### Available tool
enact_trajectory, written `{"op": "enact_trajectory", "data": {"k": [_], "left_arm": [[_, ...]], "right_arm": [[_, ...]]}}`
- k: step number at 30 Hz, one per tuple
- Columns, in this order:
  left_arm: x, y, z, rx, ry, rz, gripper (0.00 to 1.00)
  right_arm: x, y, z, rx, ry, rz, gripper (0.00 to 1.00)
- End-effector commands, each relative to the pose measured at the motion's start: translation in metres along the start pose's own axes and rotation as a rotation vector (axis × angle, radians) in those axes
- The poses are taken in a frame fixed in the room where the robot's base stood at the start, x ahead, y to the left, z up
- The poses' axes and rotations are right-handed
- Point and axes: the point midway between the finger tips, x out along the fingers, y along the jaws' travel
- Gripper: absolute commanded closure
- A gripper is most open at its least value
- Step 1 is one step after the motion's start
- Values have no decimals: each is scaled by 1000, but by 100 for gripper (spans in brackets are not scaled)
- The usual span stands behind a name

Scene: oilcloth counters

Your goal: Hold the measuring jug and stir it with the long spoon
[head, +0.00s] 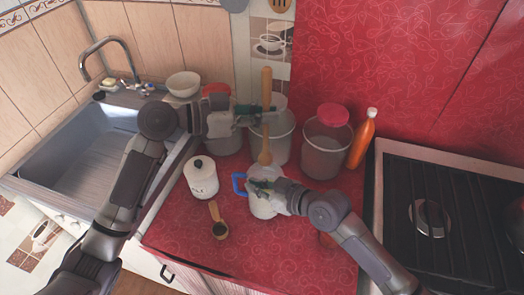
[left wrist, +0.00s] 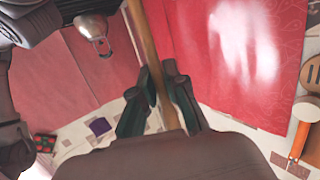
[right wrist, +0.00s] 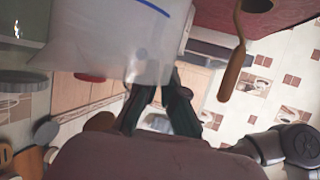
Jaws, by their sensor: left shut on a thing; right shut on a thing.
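The long wooden spoon (head: 266,88) stands roughly upright with its bowl end down, in front of the grey canisters. My left gripper (head: 268,112) is shut on its handle; the handle also runs between the fingers in the left wrist view (left wrist: 150,45). The pale measuring jug (head: 262,207) with a blue handle (head: 239,183) stands on the red counter. My right gripper (head: 262,187) is shut on the jug; its translucent wall shows in the right wrist view (right wrist: 110,45). The spoon's bowl shows just above the jug; the jug's inside is hidden by my right gripper.
A white lidded jar (head: 201,180) and a small wooden scoop (head: 215,212) are left of the jug. Canisters, one red-lidded (head: 326,155), and an orange bottle (head: 361,142) stand behind. The stove (head: 440,215) is right, the sink (head: 85,150) left. The front counter is mostly clear.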

Motion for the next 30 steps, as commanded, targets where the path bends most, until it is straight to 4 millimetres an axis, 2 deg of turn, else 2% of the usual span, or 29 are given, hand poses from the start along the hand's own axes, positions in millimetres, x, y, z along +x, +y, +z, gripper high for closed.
{"op": "enact_trajectory", "data": {"k": [11,12,16,17,26,30], "left_arm": [[0,0,0,0,1,0,100],[0,0,0,0,1,0,100],[0,0,0,0,1,0,100],[0,0,0,0,1,0,100],[0,0,0,0,1,0,100],[0,0,0,0,1,0,100]], "right_arm": [[0,0,0,0,1,0,100],[0,0,0,0,1,0,89],[0,0,0,0,0,0,67],[0,0,0,0,0,0,64],[-1,0,0,0,0,0,64],[-15,1,2,-2,-2,1,64]]}}
